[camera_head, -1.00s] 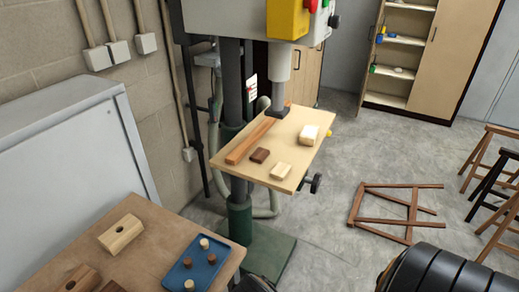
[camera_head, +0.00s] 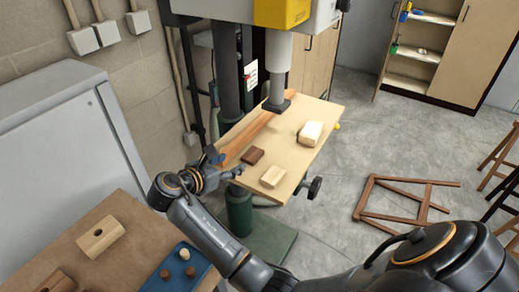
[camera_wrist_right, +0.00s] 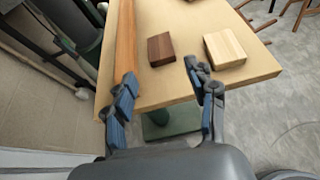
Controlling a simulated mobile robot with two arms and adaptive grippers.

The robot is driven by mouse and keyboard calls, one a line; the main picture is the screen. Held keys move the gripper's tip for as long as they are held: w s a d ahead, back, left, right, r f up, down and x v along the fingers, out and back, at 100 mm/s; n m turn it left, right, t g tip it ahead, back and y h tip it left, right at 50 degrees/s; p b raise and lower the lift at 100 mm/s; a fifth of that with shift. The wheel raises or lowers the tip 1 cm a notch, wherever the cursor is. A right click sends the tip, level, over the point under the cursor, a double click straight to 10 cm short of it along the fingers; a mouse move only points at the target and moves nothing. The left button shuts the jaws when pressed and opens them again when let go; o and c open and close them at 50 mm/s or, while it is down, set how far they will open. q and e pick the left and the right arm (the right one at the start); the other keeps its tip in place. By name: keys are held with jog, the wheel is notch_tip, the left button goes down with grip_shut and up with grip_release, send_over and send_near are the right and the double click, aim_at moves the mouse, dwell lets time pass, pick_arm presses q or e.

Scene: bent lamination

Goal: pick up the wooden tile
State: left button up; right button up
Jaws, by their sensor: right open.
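On the drill press table (camera_head: 300,158) lie a dark brown wooden tile (camera_head: 252,156), a pale tile (camera_head: 272,176) nearer the front edge, and a thicker pale block (camera_head: 310,133) further right. The dark tile (camera_wrist_right: 161,49) and the pale tile (camera_wrist_right: 224,48) also show in the right wrist view. I cannot tell which piece the task means. My right gripper (camera_head: 231,165) is open and empty at the table's near left edge, short of the dark tile. In the wrist view its fingers (camera_wrist_right: 160,88) point toward the dark tile. My left gripper is out of view.
A long reddish wooden strip (camera_head: 250,134) lies along the table's left side, close to my left-hand finger in the wrist view. The drill head (camera_head: 277,95) hangs over the table's back. A workbench (camera_head: 135,240) holds a holed block (camera_head: 101,236) and a blue tray (camera_head: 171,277).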

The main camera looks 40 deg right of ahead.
aim_at(254, 153)
jog(key=x, duration=0.3)
jog(key=p+x, duration=0.1)
jog(key=shift+w+d+r, duration=0.1)
jog(key=shift+d+r, duration=0.15)
jog(key=shift+d, duration=0.1)
jog(key=x, duration=0.2)
jog(key=shift+w+d+f, duration=0.15)
jog(key=shift+d+f, duration=0.05)
jog(key=shift+d, duration=0.05)
jog(key=shift+w+d+f+p, duration=0.2)
jog(key=shift+d+f+p, duration=0.05)
jog(key=shift+d+p, duration=0.15)
jog(key=x, duration=0.2)
jog(key=p+x, duration=0.1)
jog(key=x, duration=0.1)
jog(key=shift+w+d+f, duration=0.15)
jog(key=shift+f, duration=0.3)
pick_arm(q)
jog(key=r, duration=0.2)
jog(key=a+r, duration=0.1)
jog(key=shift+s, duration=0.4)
pick_arm(e)
jog(key=shift+c, duration=1.1)
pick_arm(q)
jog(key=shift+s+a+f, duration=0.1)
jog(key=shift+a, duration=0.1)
pick_arm(e)
jog(key=c, duration=0.6)
